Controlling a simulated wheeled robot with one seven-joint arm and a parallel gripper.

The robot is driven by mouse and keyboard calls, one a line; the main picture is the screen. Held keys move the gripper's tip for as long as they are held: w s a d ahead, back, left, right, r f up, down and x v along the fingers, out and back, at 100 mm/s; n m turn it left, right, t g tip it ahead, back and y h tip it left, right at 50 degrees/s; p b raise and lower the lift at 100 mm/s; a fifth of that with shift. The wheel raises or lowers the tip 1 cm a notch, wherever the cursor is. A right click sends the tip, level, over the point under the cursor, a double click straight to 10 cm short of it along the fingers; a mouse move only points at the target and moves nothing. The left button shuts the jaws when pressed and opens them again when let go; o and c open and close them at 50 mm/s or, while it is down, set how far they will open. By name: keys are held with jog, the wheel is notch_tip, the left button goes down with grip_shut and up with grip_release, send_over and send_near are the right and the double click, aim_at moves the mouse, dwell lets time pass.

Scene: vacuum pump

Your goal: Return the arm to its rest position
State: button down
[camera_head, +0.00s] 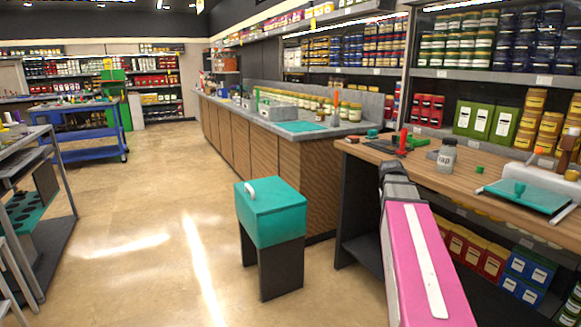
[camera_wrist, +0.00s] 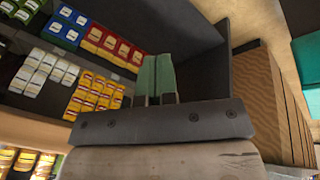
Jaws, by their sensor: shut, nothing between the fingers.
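My arm shows in the head view as a pink link with a white stripe at the lower right. It reaches forward to a grey and black end beside the front edge of the wooden workbench (camera_head: 465,190). The fingers cannot be made out there. In the wrist view my gripper (camera_wrist: 157,78) has two green fingers close together, shut with nothing between them. They point toward a dark panel, with shelves of boxes and jars to the left.
A jar (camera_head: 447,155), a red-handled tool (camera_head: 403,141) and a white device with a teal plate (camera_head: 525,196) stand on the bench. A teal-topped stool (camera_head: 271,215) stands left of my arm. Open floor (camera_head: 140,230) lies left of it.

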jog(key=s+a+f+n+y, duration=0.1)
jog(key=s+a+f, duration=0.6)
jog(key=a+f, duration=0.3)
jog(key=s+a+f+n+g+y, duration=0.1)
jog(key=s+a+f+y, duration=0.1)
jog(key=s+a+f, duration=0.5)
notch_tip(320, 180, down, 6)
jog(key=a, duration=0.3)
jog(key=shift+n+g, duration=0.3)
jog(key=shift+r, duration=0.1)
